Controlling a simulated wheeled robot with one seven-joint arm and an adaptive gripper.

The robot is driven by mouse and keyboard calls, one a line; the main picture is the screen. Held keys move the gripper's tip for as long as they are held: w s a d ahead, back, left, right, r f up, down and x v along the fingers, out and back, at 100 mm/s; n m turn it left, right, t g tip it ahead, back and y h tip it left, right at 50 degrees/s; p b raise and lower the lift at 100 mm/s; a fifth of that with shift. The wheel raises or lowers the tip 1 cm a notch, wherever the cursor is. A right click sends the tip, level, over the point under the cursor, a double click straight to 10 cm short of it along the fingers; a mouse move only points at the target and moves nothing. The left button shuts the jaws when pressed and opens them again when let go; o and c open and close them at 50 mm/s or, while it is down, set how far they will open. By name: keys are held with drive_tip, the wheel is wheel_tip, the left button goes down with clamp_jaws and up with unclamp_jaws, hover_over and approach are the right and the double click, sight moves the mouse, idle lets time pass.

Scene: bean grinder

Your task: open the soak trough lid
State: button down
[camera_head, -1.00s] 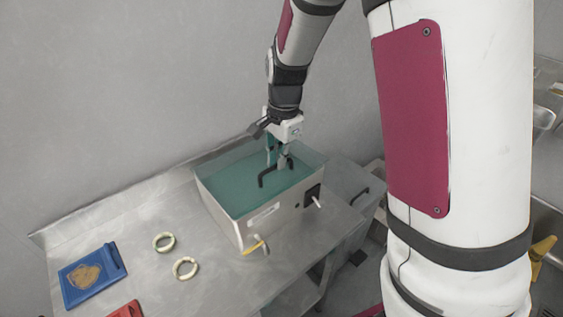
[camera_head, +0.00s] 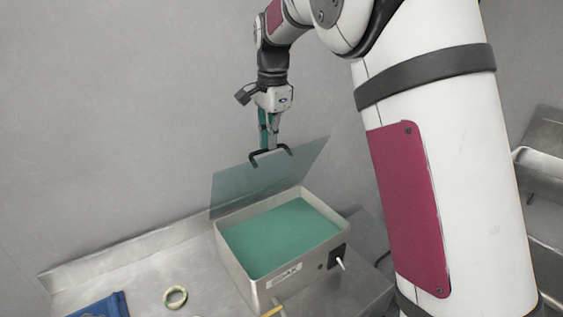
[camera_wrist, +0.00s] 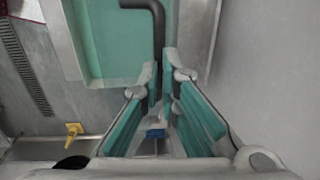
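The soak trough (camera_head: 255,291) is a metal box holding green liquid, labelled "SOAK", on the metal bench. Its see-through lid (camera_head: 232,190) is tilted steeply up along the trough's back side, and the liquid lies uncovered. The black lid handle (camera_head: 257,157) is on the raised lid. My gripper (camera_head: 268,147) is at the handle from above. In the wrist view my gripper (camera_wrist: 166,72) has its teal-padded fingers drawn in close around the black handle (camera_wrist: 158,28). The exact contact is partly hidden by the fingers.
A pale ring (camera_head: 175,297) and a blue tray (camera_head: 104,307) lie on the metal bench (camera_head: 130,271), left of the trough. A grey wall stands behind; a sink (camera_head: 540,165) is far right.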

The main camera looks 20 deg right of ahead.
drive_tip(key=w+a+f+b, duration=0.1)
drive_tip(key=w+a+b, duration=0.1)
drive_tip(key=w, duration=0.3)
drive_tip(key=w+a+f+b, duration=0.1)
drive_tip(key=w+b, duration=0.3)
drive_tip(key=w, duration=0.2)
drive_tip(key=shift+w+a+f+g, duration=0.2)
drive_tip(key=shift+a+f+g, duration=0.1)
drive_tip(key=shift+a+f, duration=0.1)
drive_tip(key=c, duration=1.7)
unclamp_jaws()
drive_tip(key=shift+r, duration=0.1)
drive_tip(key=shift+w+r, duration=0.1)
drive_tip(key=shift+r, duration=0.05)
